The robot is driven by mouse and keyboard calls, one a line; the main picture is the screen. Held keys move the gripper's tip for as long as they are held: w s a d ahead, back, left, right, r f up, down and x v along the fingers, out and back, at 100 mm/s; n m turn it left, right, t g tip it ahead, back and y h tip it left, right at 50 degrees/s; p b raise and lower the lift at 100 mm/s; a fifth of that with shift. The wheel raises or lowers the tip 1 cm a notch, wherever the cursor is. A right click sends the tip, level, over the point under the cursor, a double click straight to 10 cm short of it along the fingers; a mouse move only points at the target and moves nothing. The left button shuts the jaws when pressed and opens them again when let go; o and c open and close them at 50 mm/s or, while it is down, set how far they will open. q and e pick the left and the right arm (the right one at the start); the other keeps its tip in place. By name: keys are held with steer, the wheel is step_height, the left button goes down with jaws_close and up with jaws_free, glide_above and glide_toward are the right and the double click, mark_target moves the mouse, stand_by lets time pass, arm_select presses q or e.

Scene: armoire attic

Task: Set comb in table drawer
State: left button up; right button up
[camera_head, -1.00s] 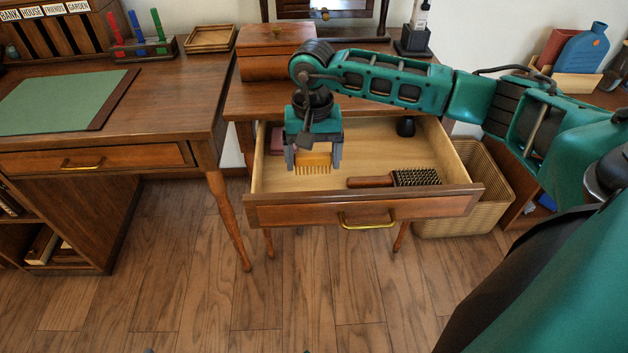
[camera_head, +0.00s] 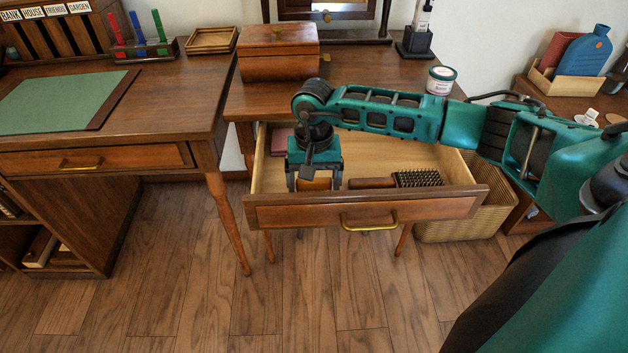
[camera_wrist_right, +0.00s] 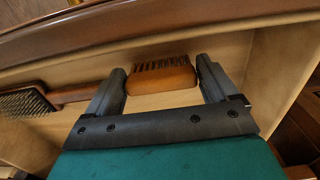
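The table drawer (camera_head: 365,212) is pulled open. The comb (camera_head: 316,184) is orange-brown with dark teeth and is inside the drawer, close behind its front panel. In the right wrist view the comb (camera_wrist_right: 162,82) spans between the two fingers. My right gripper (camera_head: 316,182) points down into the drawer, with a finger at each end of the comb, and appears shut on it. The panel hides the teeth in the head view; I cannot tell whether they touch the drawer floor. My left gripper is not in view.
A dark-bristled brush (camera_head: 418,178) with a wooden handle lies in the drawer right of the comb. A pinkish item (camera_head: 283,141) is at its back left. A wooden box (camera_head: 278,52) and a white jar (camera_head: 441,80) stand on the table. A wicker basket (camera_head: 470,222) is beside it.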

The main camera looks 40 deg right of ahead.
steer(key=shift+o, duration=1)
steer(key=shift+r, duration=0.2)
step_height(320, 180, up, 12)
steer(key=p, duration=0.2)
steer(key=shift+p, duration=0.35)
